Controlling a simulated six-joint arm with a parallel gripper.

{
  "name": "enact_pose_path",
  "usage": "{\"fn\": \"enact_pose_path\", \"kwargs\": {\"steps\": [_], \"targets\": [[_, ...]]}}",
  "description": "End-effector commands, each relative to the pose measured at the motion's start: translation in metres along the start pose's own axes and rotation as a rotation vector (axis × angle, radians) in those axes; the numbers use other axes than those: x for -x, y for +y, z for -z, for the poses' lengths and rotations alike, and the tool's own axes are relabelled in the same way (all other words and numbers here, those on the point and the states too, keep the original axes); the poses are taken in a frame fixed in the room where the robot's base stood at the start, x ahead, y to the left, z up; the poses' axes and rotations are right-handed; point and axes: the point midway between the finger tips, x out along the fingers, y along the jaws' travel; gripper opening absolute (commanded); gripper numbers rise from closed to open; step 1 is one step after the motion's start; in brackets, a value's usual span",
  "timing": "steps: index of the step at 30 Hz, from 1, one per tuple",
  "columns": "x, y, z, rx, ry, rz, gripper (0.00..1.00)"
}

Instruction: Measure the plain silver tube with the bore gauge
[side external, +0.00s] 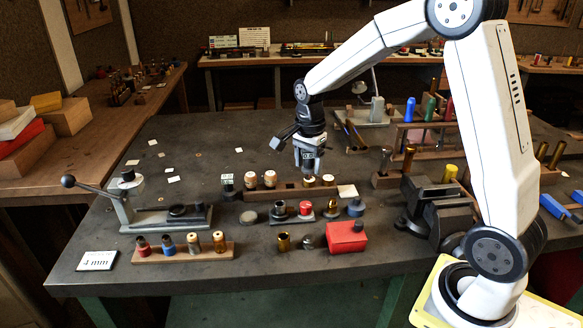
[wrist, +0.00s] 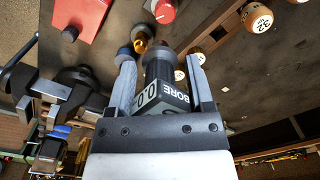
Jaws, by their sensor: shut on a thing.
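My gripper (side external: 308,166) is shut on the bore gauge (side external: 308,156), a dark block with a small numeric display, above the middle of the bench. In the wrist view the gauge (wrist: 172,96) sits between both fingers (wrist: 160,78); its face reads BORE and 0.0, and its dark round end points away from the wrist. A small silver piece (side external: 308,241) stands near the bench's front beside a brass tube (side external: 283,241). It may be the plain silver tube, but I cannot tell for sure. The gauge is apart from it.
Under my gripper is a wooden rack (side external: 290,194) with round-topped pieces. A red box (side external: 346,237) stands at the front, a lever tool (side external: 165,216) at left and a black vise (side external: 432,205) at right. A card (side external: 97,261) reads 4 mm.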

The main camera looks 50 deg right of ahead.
Motion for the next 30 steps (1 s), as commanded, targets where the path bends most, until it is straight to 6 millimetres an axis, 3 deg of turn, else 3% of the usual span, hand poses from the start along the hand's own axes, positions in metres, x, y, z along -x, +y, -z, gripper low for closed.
{"fn": "enact_pose_path", "kwargs": {"steps": [6,12,30], "targets": [[-0.01,-0.036,-0.027,0.004,0.0,-0.001,0.0],[-0.016,-0.054,-0.042,0.002,0.0,0.0,0.0],[-0.02,-0.056,-0.044,-0.002,0.0,-0.001,0.0]]}}
